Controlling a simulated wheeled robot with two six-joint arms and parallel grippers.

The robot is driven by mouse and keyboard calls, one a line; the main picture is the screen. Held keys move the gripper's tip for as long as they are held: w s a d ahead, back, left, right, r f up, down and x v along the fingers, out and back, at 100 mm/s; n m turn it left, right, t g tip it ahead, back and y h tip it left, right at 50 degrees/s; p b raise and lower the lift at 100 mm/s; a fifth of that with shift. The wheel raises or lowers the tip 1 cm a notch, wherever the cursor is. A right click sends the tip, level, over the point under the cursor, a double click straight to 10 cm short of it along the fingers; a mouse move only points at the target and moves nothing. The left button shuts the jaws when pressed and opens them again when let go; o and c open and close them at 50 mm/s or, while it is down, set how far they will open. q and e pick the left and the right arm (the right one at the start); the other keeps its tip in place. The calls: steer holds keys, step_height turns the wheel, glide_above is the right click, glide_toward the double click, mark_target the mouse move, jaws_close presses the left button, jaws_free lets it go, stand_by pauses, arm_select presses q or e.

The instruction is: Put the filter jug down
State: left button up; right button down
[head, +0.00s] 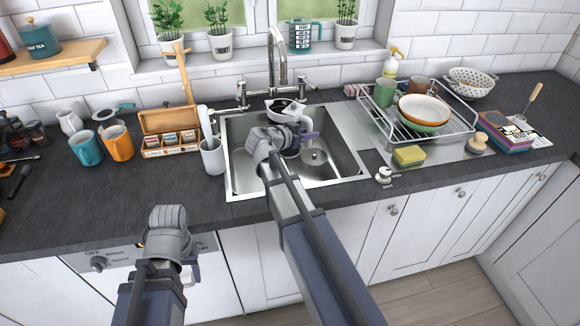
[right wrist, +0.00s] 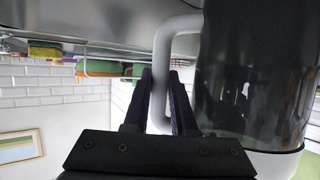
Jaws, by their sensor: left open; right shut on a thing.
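The filter jug (head: 284,108) has a dark see-through body and white parts. In the head view it is at the back of the sink (head: 228,160), below the tap, partly hidden by my right gripper (head: 300,140). I cannot tell whether it touches the sink. In the right wrist view the jug (right wrist: 255,70) fills the right side. Its pale handle (right wrist: 172,38) runs between the fingers of my right gripper (right wrist: 168,98), which is shut on it. My left gripper (head: 172,240) is open and empty by the worktop's front edge.
A white cup (head: 212,157) stands just left of the sink. A wooden tea box (head: 170,142) and mugs (head: 118,143) are further left. A dish rack (head: 450,132) with bowls and a sponge (head: 408,156) are on the right. The front left worktop (head: 100,195) is clear.

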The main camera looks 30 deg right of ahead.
steer(key=shift+a+f+b, duration=0.1)
steer(key=shift+f+b, duration=0.35)
steer(key=shift+b, duration=0.05)
step_height(320, 180, down, 9)
steer(key=b, duration=0.9)
steer(key=shift+f, duration=0.15)
steer(key=c, duration=0.7)
jaws_free()
steer(key=shift+c, duration=0.2)
